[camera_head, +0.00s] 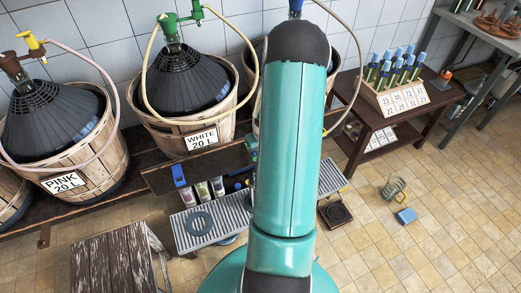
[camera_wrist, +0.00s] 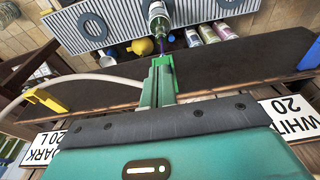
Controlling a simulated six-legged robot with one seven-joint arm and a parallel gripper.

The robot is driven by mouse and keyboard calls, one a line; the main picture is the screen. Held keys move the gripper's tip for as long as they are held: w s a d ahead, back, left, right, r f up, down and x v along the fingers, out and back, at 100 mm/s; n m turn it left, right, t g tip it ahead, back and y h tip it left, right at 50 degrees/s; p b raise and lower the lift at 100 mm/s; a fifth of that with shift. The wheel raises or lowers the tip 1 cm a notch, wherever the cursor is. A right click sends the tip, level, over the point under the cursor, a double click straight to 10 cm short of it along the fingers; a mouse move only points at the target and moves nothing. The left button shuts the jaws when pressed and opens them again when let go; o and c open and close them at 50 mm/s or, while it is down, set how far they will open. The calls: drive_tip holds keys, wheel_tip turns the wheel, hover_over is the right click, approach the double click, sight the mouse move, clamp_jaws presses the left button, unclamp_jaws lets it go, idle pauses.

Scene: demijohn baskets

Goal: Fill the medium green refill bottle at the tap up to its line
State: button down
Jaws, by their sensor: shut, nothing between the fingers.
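In the wrist view a green glass bottle (camera_wrist: 157,20) with a pale label stands by the slatted drip tray (camera_wrist: 70,27), at the top edge of the picture and partly cut off. My gripper (camera_wrist: 162,64) is shut and empty, with its tip just short of the bottle. A thin purple line runs between the tip and the bottle's mouth; I cannot tell whether it is liquid or a solid part. The tap and the fill line are not clear. In the head view my arm hides the gripper and this bottle; the slatted tray (camera_head: 232,224) shows beside it.
Several labelled tubes or bottles (camera_head: 202,192) stand behind the tray, near a blue block (camera_head: 179,175). Wicker-basket demijohns marked PINK (camera_head: 66,182) and WHITE (camera_head: 201,139) line the wall. A yellow bulb (camera_wrist: 141,46) lies near the bottle. A rack of bottles (camera_head: 400,98) stands right.

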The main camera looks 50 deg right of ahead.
drive_tip(key=shift+r, duration=0.1)
idle(0.4)
drive_tip(key=shift+r, duration=0.8)
